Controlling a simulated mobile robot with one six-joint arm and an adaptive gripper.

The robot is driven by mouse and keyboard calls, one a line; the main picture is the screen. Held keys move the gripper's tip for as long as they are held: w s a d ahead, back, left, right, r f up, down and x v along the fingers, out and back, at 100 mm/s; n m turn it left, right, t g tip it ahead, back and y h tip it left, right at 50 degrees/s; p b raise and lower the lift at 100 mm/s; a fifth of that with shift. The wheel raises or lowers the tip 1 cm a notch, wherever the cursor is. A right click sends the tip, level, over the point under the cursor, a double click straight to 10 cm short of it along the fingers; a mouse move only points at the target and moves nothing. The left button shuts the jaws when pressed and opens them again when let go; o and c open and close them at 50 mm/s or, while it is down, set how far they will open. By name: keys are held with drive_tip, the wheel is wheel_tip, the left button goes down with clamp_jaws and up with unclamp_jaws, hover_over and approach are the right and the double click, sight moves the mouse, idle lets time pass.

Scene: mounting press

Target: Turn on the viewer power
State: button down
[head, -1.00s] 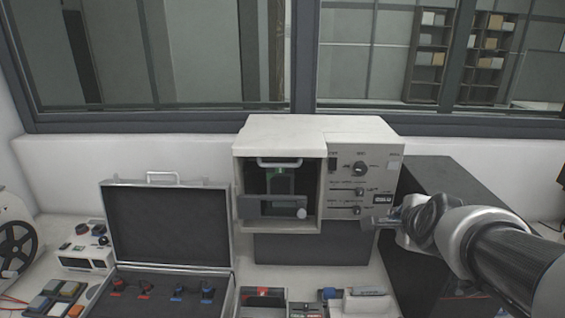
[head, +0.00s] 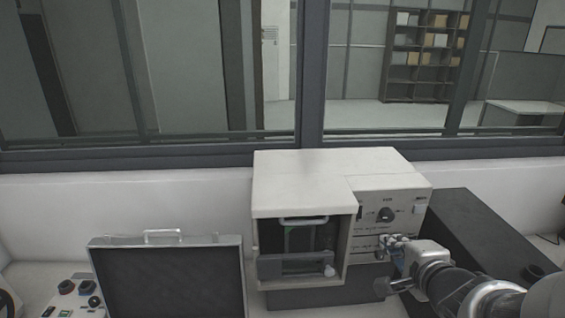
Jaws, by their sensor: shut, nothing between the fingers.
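The viewer is a beige box (head: 305,190) standing on a dark base, with an open-fronted bay on its left and a control panel (head: 403,200) on its right. The panel's upper part shows a small dark switch (head: 361,213) at the left, a round black knob (head: 386,214) and a pale tab (head: 419,209). My gripper (head: 388,243) is shut and empty at the lower part of the panel. It hides most of the lower sliders. I cannot tell whether it touches the panel.
An open dark case (head: 170,280) stands to the left, its lid raised. A small white device with dark knobs (head: 75,292) is at the lower left. A black block (head: 490,235) lies right of the viewer, behind my arm. A window frame (head: 310,80) runs along the back.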

drive_tip(key=a, duration=0.1)
approach(361, 217)
drive_tip(key=f+x, duration=0.1)
drive_tip(key=x, duration=0.4)
drive_tip(key=shift+w+d+y, duration=0.3)
drive_tip(key=shift+w+y, duration=0.1)
drive_tip(key=shift+w, duration=0.3)
drive_tip(key=shift+w+f, duration=0.25)
drive_tip(key=shift+w, duration=0.05)
drive_tip(key=shift+r, duration=0.15)
